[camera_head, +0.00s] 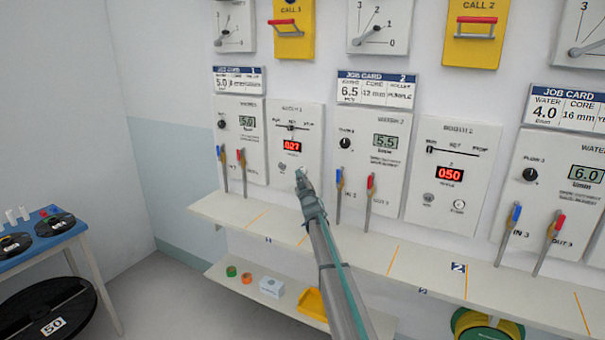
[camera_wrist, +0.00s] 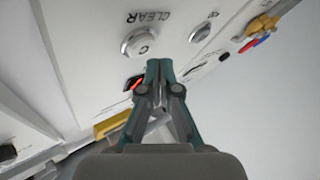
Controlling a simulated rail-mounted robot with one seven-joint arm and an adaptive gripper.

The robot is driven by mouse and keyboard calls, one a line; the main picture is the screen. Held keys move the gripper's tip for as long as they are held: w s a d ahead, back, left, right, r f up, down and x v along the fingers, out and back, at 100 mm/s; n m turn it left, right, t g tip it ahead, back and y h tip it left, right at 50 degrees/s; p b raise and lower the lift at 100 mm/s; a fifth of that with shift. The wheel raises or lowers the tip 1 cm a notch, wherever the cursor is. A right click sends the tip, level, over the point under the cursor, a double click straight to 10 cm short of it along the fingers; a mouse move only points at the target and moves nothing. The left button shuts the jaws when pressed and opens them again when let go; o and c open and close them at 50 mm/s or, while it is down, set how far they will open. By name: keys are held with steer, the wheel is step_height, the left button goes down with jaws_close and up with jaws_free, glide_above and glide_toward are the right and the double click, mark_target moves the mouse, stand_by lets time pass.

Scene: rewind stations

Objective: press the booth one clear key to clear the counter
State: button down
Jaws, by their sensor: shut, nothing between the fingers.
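The booth one counter panel (camera_head: 311,121) is on the wall with a red display (camera_head: 292,147) that seems to read 0.27. In the wrist view, a round metal key (camera_wrist: 138,42) sits beside the word CLEAR, which appears upside down. A second round key (camera_wrist: 200,32) is to its right; it also shows in the head view (camera_head: 282,170). My gripper (camera_head: 300,173) is shut and empty at the panel's lower right and hides the clear key there. In the wrist view, my fingertips (camera_wrist: 160,65) are beside the clear key, slightly right; contact cannot be told.
Red and blue levers (camera_head: 242,165) stand left of the panel; another pair (camera_head: 370,190) is to the right. A white shelf (camera_head: 225,208) runs below the panels. The booth two counter (camera_head: 450,173) reads 0.50. A blue table (camera_head: 62,235) with reels is at left.

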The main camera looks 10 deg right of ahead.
steer(key=shift+w, duration=0.1)
stand_by(0.7)
steer(key=shift+w+d, duration=0.25)
steer(key=shift+w+d+b, duration=0.25)
steer(key=shift+w+b, duration=0.1)
stand_by(1.1)
steer(key=shift+s, duration=0.1)
steer(key=shift+s+a+b, duration=0.45)
steer(key=shift+s+b, duration=0.1)
steer(key=shift+b, duration=0.05)
steer(key=shift+s+a, duration=0.1)
steer(key=s+a+b, duration=0.1)
steer(key=s, duration=0.1)
steer(key=s+a+b, duration=0.1)
steer(key=a+b, duration=0.1)
steer(key=shift+s, duration=0.4)
